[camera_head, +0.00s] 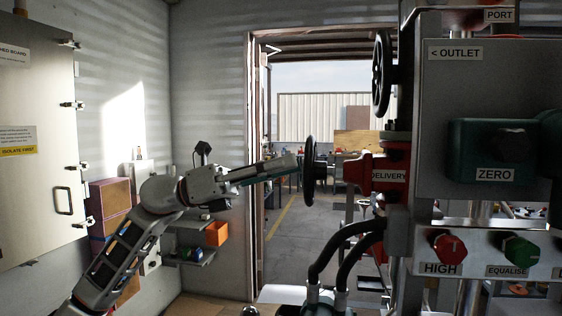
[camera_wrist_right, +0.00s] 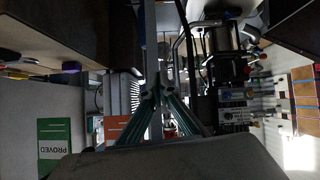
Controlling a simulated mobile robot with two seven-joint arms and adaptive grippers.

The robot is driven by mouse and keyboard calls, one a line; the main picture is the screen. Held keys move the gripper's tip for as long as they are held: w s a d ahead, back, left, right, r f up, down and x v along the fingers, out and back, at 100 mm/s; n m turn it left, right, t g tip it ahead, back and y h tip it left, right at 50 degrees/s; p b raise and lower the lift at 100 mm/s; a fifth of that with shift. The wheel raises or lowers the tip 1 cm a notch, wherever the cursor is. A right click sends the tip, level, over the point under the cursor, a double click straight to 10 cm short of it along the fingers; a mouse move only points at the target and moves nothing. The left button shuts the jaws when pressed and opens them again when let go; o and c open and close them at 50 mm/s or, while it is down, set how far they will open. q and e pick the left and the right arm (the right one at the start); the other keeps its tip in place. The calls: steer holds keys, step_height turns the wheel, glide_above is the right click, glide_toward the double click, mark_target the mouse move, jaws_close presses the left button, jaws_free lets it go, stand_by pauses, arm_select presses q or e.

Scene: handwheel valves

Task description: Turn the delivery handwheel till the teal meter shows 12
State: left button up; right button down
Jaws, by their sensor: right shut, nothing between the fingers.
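The delivery handwheel (camera_head: 309,172) is black and seen nearly edge-on in the head view. It sits at the left end of a red valve body labelled DELIVERY (camera_head: 385,174). My left gripper (camera_head: 297,163) reaches in from the left, with its fingertips close to the wheel's rim. I cannot tell whether they touch it, or whether the fingers are apart. A teal housing (camera_head: 468,160) labelled ZERO is on the grey panel at right; no reading shows on it. My right gripper (camera_wrist_right: 160,92) shows in the right wrist view, its fingers together and empty, away from the wheel.
A second black handwheel (camera_head: 382,75) stands above the delivery valve. The red HIGH knob (camera_head: 449,249) and green EQUALISE knob (camera_head: 520,250) are below the panel. Black hoses (camera_head: 340,243) run under the valve. A cabinet (camera_head: 38,150) stands at left; an open doorway is behind.

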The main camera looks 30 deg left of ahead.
arm_select(q)
steer(key=shift+s+a+b, duration=0.25)
steer(key=shift+a+b, duration=0.2)
steer(key=shift+a, duration=0.55)
steer(key=shift+s+a+b, duration=0.25)
steer(key=shift+a+b, duration=0.2)
steer(key=shift+a, duration=0.5)
